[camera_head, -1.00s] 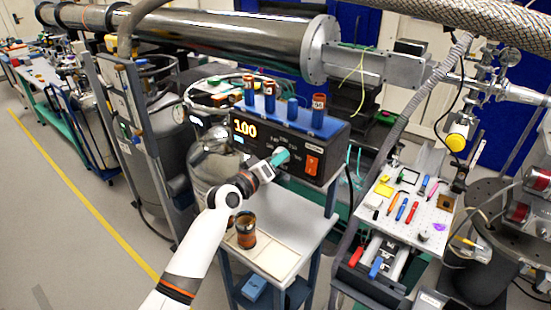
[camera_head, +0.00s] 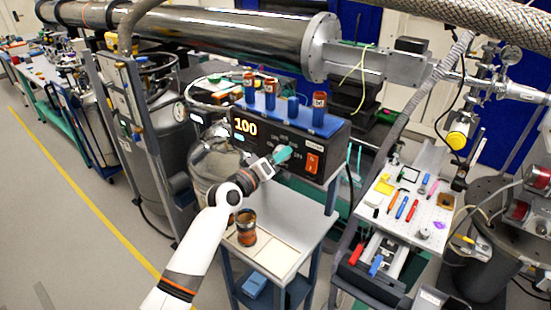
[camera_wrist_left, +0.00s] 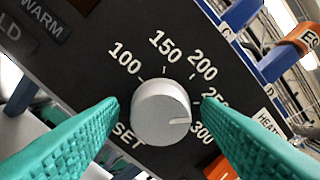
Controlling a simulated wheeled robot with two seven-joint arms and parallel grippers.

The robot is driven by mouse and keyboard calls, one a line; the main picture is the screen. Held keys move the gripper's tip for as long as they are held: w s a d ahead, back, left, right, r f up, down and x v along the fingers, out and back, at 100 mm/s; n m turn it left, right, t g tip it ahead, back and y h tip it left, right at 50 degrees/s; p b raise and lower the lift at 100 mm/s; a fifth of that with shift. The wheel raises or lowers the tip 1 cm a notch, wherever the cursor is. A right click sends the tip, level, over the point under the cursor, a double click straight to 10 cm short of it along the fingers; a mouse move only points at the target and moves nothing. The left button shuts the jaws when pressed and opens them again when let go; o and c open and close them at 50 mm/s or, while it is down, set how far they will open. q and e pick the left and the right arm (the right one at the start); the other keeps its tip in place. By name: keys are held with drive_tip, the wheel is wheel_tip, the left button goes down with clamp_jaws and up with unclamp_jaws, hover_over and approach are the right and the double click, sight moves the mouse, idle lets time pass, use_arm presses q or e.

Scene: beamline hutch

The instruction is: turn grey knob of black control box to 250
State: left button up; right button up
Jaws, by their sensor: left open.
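The black control box (camera_head: 270,148) stands on a small table, its lit display (camera_head: 245,127) reading 100. The grey knob (camera_wrist_left: 161,112) is on its front, inside a printed scale with 100, 150, 200, a partly covered 250, and 300. A short dark line on the knob's face lies at its right, toward the 300 side. My left gripper (camera_wrist_left: 160,106) is open, with one teal finger on each side of the knob and a visible gap to each. In the head view the left gripper (camera_head: 279,156) is at the box front and largely hides the knob. My right gripper is not in view.
An orange-red switch (camera_head: 313,162) is right of the knob. A brown jar (camera_head: 246,228) stands on the table (camera_head: 285,250) below my arm. A tool board (camera_head: 410,205) is to the right.

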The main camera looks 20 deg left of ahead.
use_arm(q)
drive_tip(key=shift+s, duration=0.1)
drive_tip(key=b+v, duration=0.2)
drive_tip(key=v, duration=1)
